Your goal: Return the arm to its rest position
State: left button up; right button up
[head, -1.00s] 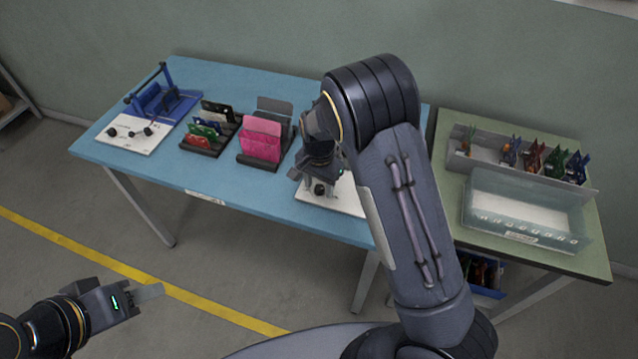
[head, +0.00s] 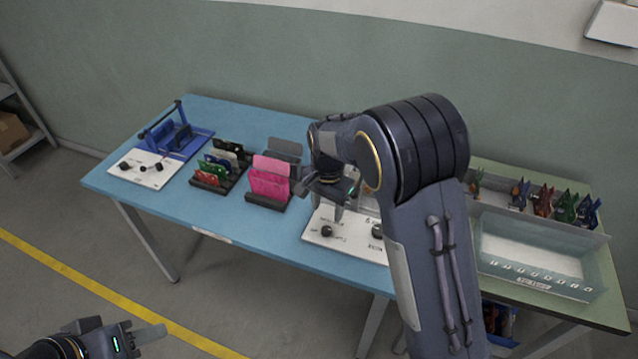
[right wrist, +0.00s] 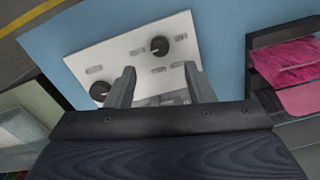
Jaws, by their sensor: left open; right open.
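My right gripper (head: 338,204) is open and empty above the right white board with dark knobs (head: 330,245) on the blue table. In the right wrist view its two fingers (right wrist: 160,88) are spread apart over the board (right wrist: 130,55), with nothing between them. The right arm's large dark links cover part of the board and the gap between the tables in the head view. My left gripper (head: 150,335) is low at the bottom left, away from the table, with its fingers pointing right and nothing seen in them.
The blue table (head: 240,225) holds a pink-filled rack (head: 268,182), a rack of coloured pieces (head: 217,170), and a blue fixture (head: 180,138) beside another white board (head: 140,170). The green table (head: 610,310) holds a clear bin (head: 535,270) and a tray of coloured clips (head: 545,205).

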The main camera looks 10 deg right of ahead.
jog(key=s+d+r+n+t+y, duration=0.2)
jog(key=s+d+r+y, duration=0.1)
jog(key=s+r, duration=0.55)
jog(key=s+d+r+n+t+y, duration=0.1)
jog(key=s+d+r+n+y, duration=0.3)
jog(key=s, duration=0.7)
jog(key=s+a+n+t+h, duration=0.1)
jog(key=s+n+t+h, duration=0.1)
jog(key=s, duration=0.6)
jog(key=shift+s+t+h, duration=0.3)
jog(key=shift+s+h, duration=0.05)
jog(key=shift+h, duration=0.25)
jog(key=shift+a+f, duration=0.1)
